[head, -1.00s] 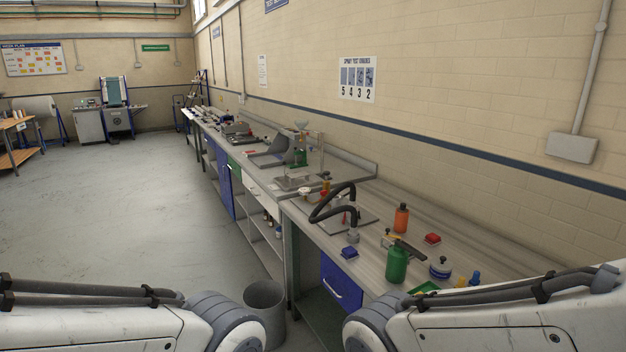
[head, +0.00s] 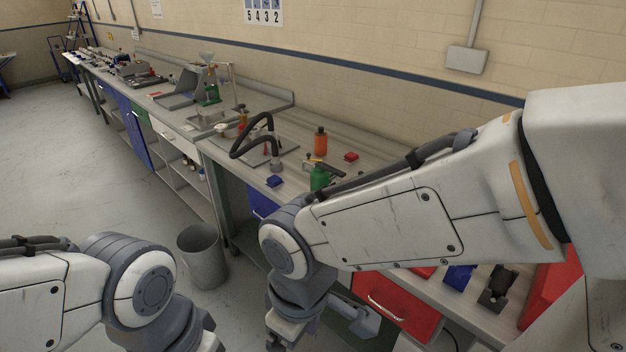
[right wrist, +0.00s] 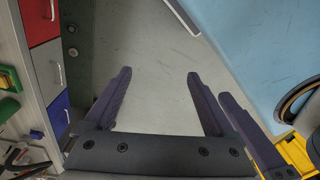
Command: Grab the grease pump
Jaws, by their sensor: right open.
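A green canister with a dark lever on top (head: 319,178), which looks like the grease pump, stands upright on the bench in the head view. My right forearm hides part of its surroundings. My right gripper is in the right wrist view (right wrist: 158,74), with its fingers spread apart and empty over the grey floor. It is apart from the canister, beside the bench front. My left arm shows at the lower left of the head view, but its gripper is out of frame.
An orange bottle (head: 320,142), a red block (head: 351,157) and a blue block (head: 274,181) are near the canister. A black hose (head: 240,142) arches over the bench to the left. A grey bin (head: 203,256) stands on the floor. A red drawer (head: 395,306) is below the bench top.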

